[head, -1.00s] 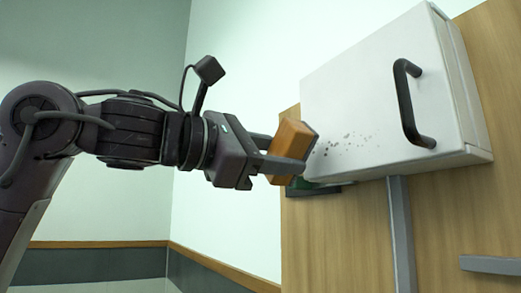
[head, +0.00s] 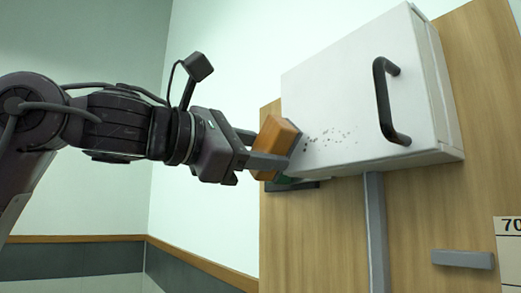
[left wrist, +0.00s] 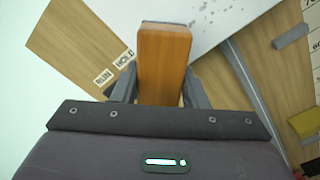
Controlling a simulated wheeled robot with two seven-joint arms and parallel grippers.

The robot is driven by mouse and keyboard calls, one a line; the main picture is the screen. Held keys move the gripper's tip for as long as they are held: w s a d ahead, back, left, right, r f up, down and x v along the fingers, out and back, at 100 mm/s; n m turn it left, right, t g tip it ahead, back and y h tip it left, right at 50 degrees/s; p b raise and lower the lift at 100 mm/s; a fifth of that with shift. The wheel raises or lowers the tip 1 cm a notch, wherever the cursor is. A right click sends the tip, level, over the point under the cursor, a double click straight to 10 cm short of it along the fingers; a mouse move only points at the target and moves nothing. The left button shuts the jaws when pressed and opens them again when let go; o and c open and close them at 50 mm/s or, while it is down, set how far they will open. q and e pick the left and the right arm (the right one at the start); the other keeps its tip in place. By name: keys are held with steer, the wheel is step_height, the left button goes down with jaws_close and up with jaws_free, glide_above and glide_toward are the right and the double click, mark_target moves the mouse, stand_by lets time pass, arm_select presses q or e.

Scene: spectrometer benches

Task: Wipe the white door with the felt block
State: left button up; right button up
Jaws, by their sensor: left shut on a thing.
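The white door (head: 345,95) is the front of a white box on a wooden panel, with a black bar handle (head: 388,100). A patch of dark specks (head: 328,137) marks its lower left part. My left gripper (head: 268,155) is shut on the felt block (head: 275,143), an orange-brown wooden block with a dark grey face turned toward the door. The block is at the door's lower left edge, left of the specks; I cannot tell whether it touches. In the left wrist view the block (left wrist: 163,62) stands between the fingers, with the white door (left wrist: 215,18) beyond it. My right gripper is not in view.
The wooden panel (head: 415,215) carries a grey vertical strip (head: 376,235) below the box and a short grey bar (head: 462,259) at right. A scale card (head: 509,250) shows at the right edge. Labels RUN and HOLD (left wrist: 124,58) show in the left wrist view.

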mark_target(357, 138)
arm_select(q)
steer(key=shift+x, duration=0.85)
steer(key=shift+s, duration=0.1)
steer(key=shift+s+d, duration=0.6)
steer(key=shift+s, duration=0.25)
steer(key=shift+s+d, duration=0.55)
steer(key=shift+s, duration=0.3)
steer(key=shift+s+d, duration=0.8)
steer(key=shift+s, duration=0.25)
steer(key=shift+s+d, duration=0.85)
steer(key=shift+s, duration=0.2)
steer(key=shift+s+d, duration=0.8)
steer(key=shift+s, duration=0.25)
steer(key=shift+w, duration=0.1)
steer(key=shift+w+a, duration=1.2)
steer(key=shift+w, duration=0.45)
steer(key=shift+w+a, duration=1.25)
steer(key=shift+w, duration=0.4)
steer(key=shift+w+a, duration=1.2)
steer(key=shift+w, duration=0.45)
steer(key=shift+s, duration=0.15)
